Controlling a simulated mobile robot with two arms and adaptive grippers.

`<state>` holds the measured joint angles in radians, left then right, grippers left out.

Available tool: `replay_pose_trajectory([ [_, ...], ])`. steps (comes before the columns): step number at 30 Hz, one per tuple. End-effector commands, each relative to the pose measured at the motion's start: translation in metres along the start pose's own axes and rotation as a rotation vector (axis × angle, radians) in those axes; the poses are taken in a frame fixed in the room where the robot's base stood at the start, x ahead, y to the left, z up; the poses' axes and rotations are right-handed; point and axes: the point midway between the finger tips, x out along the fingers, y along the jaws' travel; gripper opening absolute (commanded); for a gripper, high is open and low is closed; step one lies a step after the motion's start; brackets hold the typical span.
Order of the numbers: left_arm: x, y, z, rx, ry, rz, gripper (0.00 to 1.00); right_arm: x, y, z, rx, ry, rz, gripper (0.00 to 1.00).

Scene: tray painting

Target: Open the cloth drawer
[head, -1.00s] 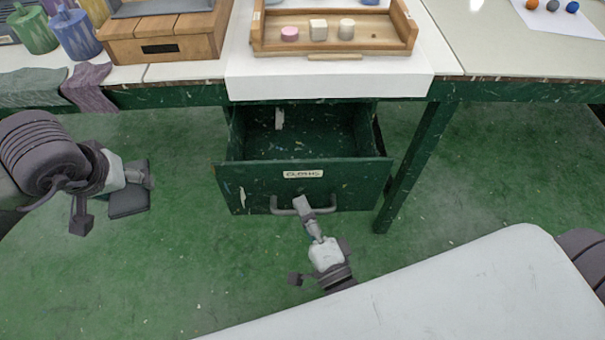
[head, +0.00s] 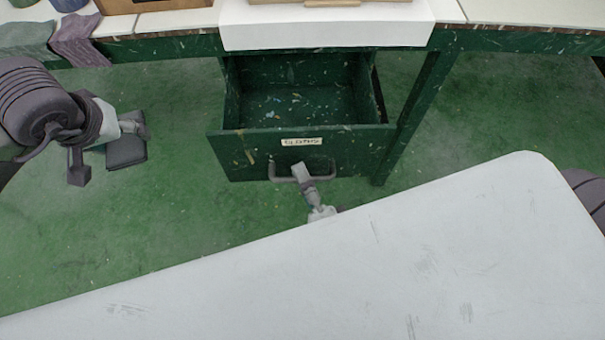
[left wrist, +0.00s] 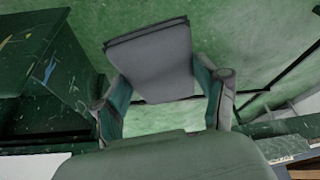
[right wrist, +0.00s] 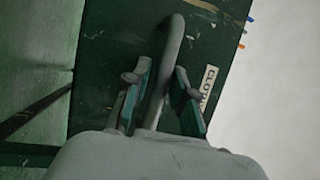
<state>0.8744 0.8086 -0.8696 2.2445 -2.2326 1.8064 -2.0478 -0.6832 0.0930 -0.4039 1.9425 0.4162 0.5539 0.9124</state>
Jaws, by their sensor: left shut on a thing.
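The dark green cloth drawer (head: 255,155) stands pulled out under the table, with paint flecks inside. Its label is blurred in the head view but begins "CLOTH" in the right wrist view (right wrist: 209,88). The grey bar handle (head: 281,177) is on its front. My right gripper (head: 302,173) is at the handle; in the right wrist view its two fingers stand apart on either side of the handle (right wrist: 174,45), with gaps visible. My left gripper (head: 138,127) is left of the drawer, shut on a dark grey flat pad (left wrist: 155,60), which hangs above the floor (head: 126,151).
The table edge (head: 500,38) runs above the drawer, with a green leg (head: 420,110) just right of it. Grey-green (head: 25,38) and purple (head: 77,40) cloths hang over the edge at left. A white surface (head: 400,260) fills the foreground. Green floor is clear at left.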

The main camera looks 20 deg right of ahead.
Motion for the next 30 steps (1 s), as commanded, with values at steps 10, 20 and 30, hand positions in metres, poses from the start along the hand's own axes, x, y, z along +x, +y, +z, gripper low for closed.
replay_pose_trajectory([
  [10,0.000,0.000,0.000,0.000,0.000,0.000,0.39,-0.041,0.001,0.001,0.000,-0.003,0.005,0.25],
  [20,0.000,0.000,0.000,0.000,0.000,0.000,0.39,-0.104,0.001,0.000,-0.001,-0.003,0.003,0.25],
  [30,0.000,0.000,0.000,0.000,0.000,0.000,0.39,-0.120,0.000,0.000,0.000,0.000,0.000,0.25],
])
